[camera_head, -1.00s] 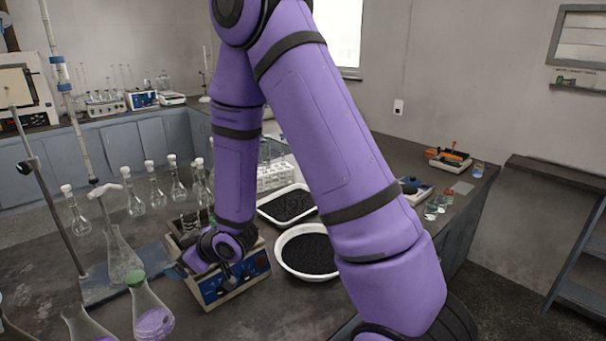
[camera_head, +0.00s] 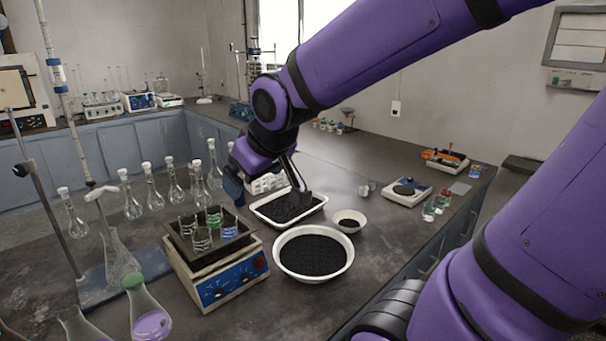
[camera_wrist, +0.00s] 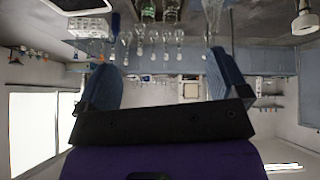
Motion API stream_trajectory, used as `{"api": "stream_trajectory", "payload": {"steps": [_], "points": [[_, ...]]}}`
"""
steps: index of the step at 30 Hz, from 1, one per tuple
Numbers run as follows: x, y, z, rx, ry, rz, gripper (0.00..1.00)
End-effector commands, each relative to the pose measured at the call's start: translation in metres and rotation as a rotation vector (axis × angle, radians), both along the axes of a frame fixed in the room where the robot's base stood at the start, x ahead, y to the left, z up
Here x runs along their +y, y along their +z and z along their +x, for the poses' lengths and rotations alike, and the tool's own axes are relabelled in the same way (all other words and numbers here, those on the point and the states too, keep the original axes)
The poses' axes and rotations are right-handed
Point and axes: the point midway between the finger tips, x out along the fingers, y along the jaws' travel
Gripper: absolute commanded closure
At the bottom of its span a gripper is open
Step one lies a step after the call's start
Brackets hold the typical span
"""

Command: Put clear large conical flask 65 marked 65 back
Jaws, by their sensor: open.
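A clear large conical flask (camera_head: 120,260) stands on the bench at the left, beside the burette stand; I cannot read a 65 on it. A green-stoppered conical flask (camera_head: 150,315) holding purple liquid stands nearer, at the bottom edge. Another clear conical flask (camera_head: 82,326) is cut off at the bottom left. My gripper (camera_head: 264,190) is over the back of the bench, near the black-filled tray and the tube rack. In the wrist view my gripper (camera_wrist: 166,66) is open, with nothing between its two fingers. Glassware shows beyond them, upside down.
A shaker (camera_head: 215,280) carrying several small beakers stands mid-bench. Right of it are a white basin of black grains (camera_head: 312,277), a white tray (camera_head: 262,205) and a small bowl (camera_head: 349,216). Several stoppered round flasks (camera_head: 154,190) line the back left. Stand rods (camera_head: 45,210) rise at left.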

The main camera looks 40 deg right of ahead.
Motion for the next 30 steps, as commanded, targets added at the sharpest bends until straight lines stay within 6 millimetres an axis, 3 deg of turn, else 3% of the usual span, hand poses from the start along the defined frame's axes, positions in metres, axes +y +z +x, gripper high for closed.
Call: {"api": "stream_trajectory", "payload": {"steps": [6,12,17,30], "points": [[-0.005,0.029,-0.072,0.077,-0.081,0.061,0.07],[-0.004,0.038,-0.114,0.130,-0.115,0.100,0.07],[-0.004,0.040,-0.123,0.145,-0.121,0.109,0.07],[-0.004,0.039,-0.123,0.145,-0.121,0.109,0.07]]}}
